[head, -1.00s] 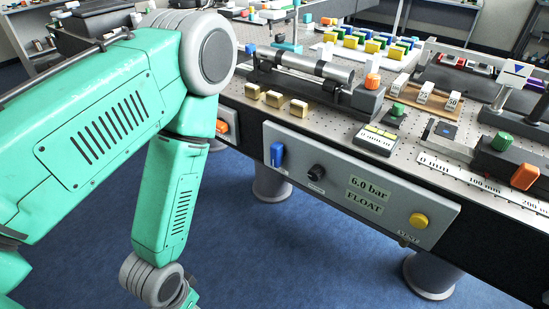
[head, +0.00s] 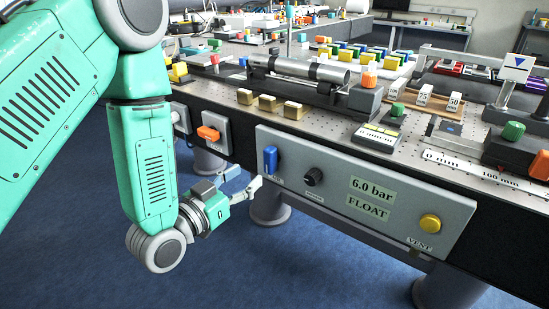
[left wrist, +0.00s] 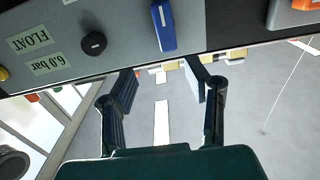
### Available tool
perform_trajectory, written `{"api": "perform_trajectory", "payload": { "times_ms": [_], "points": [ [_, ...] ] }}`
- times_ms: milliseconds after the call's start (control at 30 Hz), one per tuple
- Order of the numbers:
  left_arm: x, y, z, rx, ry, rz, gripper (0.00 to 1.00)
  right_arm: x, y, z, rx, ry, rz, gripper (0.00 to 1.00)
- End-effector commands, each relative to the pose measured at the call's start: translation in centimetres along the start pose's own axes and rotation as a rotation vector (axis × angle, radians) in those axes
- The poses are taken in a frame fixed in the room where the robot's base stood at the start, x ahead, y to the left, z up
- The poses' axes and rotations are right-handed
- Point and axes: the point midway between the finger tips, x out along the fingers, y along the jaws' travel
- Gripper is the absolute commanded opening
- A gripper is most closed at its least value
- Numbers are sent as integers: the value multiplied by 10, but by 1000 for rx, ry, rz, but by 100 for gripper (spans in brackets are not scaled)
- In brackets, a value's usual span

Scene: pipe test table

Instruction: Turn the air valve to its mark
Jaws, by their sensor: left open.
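A grey control panel (head: 330,228) is on the table's front face. It carries an upright blue lever handle (head: 270,160), a black round knob (head: 313,177) and labels reading 6.0 bar and FLOAT. I cannot tell for certain which control is the air valve; no mark is readable. My left gripper (head: 245,182) is open and empty, low in front of the panel's left end, apart from the blue handle. In the left wrist view the open fingers (left wrist: 163,82) are below the blue handle (left wrist: 163,25), with the black knob (left wrist: 93,43) to its left. My right gripper is not seen.
A yellow button (head: 430,223) is at the panel's right end. An orange handle (head: 208,133) is on a grey box left of the panel. The tabletop above holds a metal cylinder (head: 300,68) and several blocks. Clear blue floor (head: 300,280) lies in front.

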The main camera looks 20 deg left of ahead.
Motion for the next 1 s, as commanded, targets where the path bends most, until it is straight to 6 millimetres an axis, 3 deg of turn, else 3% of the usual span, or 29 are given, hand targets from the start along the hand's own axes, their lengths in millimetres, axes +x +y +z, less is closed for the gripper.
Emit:
{"api": "perform_trajectory", "payload": {
  "times_ms": [300,500,933,967,1000],
  "points": [
    [68,0,1,1,2,0,43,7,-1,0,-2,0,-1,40],
    [97,3,0,4,-1,0,43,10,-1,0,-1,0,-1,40],
    [106,-2,2,-3,-2,-2,43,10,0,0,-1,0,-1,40],
    [106,-2,2,-3,-2,-2,36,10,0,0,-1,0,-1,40],
    [106,-2,2,-2,-2,-2,22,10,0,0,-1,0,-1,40]
  ]
}}
